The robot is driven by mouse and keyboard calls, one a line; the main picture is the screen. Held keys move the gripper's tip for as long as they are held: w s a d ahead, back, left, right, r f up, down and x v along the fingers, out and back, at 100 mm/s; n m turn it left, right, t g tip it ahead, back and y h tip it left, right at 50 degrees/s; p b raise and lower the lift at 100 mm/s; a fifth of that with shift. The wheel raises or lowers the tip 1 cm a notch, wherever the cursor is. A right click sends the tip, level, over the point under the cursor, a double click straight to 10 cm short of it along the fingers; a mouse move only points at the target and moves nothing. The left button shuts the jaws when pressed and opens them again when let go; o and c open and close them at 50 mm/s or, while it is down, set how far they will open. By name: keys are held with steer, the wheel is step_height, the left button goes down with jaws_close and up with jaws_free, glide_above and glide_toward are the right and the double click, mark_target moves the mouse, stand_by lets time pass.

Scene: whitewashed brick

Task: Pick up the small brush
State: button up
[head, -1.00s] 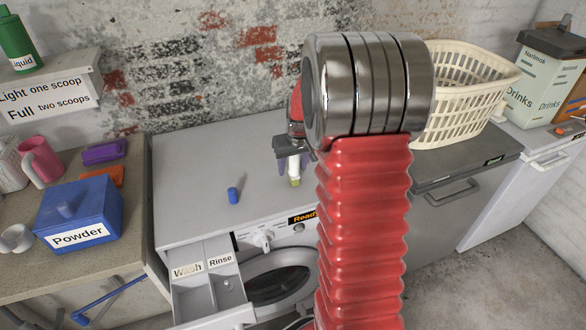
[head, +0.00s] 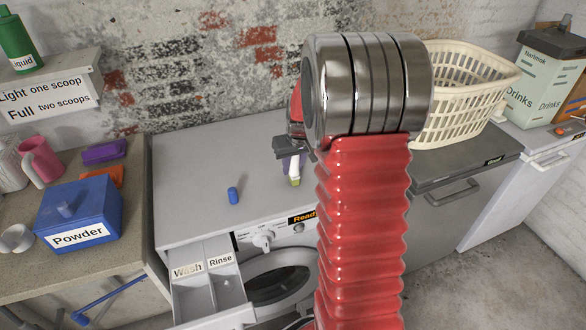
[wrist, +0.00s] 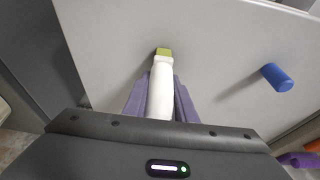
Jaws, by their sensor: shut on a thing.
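The small brush has a white handle and a yellow-green tip. It shows in the head view (head: 295,180) over the right part of the washing machine's grey top and in the wrist view (wrist: 161,92) at the centre. My gripper (head: 291,168) has its purple fingers shut on the white handle, one on each side, as the wrist view (wrist: 160,98) shows. The tip points out beyond the fingers. I cannot tell whether the tip touches the top. My red arm hides part of the gripper in the head view.
A small blue cylinder (head: 233,195) stands on the washing machine top (head: 195,165), left of my gripper. A blue Powder box (head: 78,215) is at left, a cream basket (head: 455,95) at right.

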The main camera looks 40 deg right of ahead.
steer(key=c, duration=0.4)
steer(key=shift+r, duration=0.1)
step_height(320, 180, up, 10)
steer(key=shift+f, duration=0.1)
stand_by(0.4)
stand_by(0.5)
